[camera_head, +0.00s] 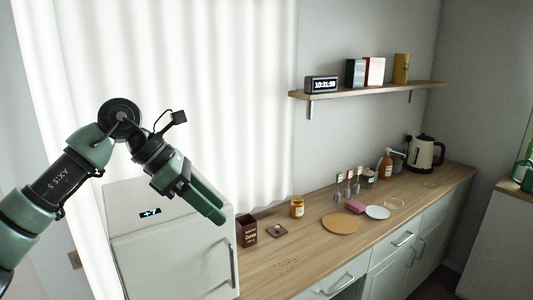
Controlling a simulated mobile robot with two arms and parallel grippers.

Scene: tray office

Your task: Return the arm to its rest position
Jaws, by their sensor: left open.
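My left arm comes in from the left, green and black, and bends down at its wrist. Its gripper (207,202) points down and to the right, in front of the white fridge (168,250) and the curtain. The gripper is open, and I see nothing held in it. It is apart from the counter and the items there. My right gripper is not in view.
A wooden counter (310,258) runs to the right, with a dark red box (247,231), an orange jar (297,207), a round board (340,223) and a kettle (425,153). A wall shelf (365,91) holds a clock (322,84). The counter's near part is mostly clear.

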